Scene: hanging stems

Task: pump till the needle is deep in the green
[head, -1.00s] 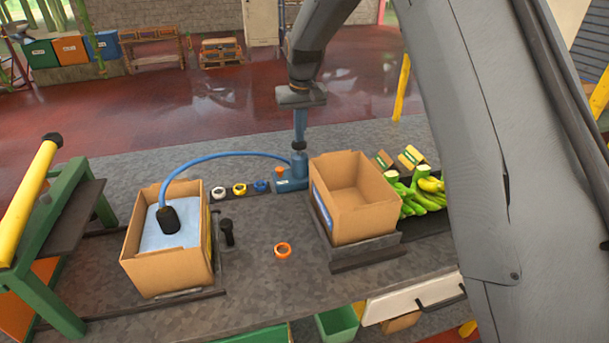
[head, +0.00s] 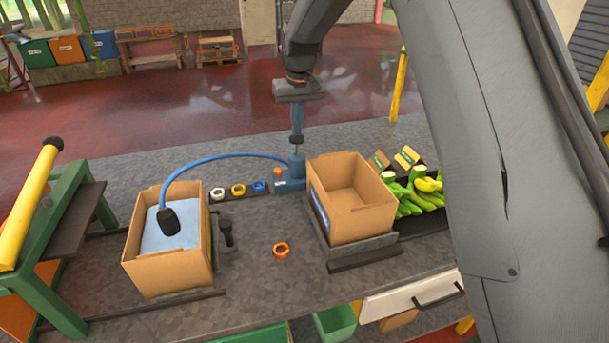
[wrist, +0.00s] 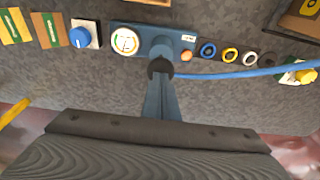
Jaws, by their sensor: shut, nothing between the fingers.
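The blue pump (head: 290,180) stands at the back of the bench, with a black knob (head: 297,139) on its upright rod. My gripper (head: 297,130) is shut and empty, pointing down, its tips at the top of the knob. In the wrist view, my gripper (wrist: 160,78) meets the knob (wrist: 160,67), hiding part of the pump body. The round white gauge (wrist: 126,41) has coloured marks around its dial; its needle is too small to read surely. A blue hose (head: 215,157) runs to a black fitting (head: 168,221) on a pale blue bag in the left carton.
The left carton (head: 172,272) and an empty right carton (head: 360,220) flank the pump. White, yellow and blue rings sit beside it; an orange ring (head: 281,250) lies in front. Green and yellow bananas (head: 425,190) lie at right. A blue dial knob (wrist: 80,37) is beside the gauge.

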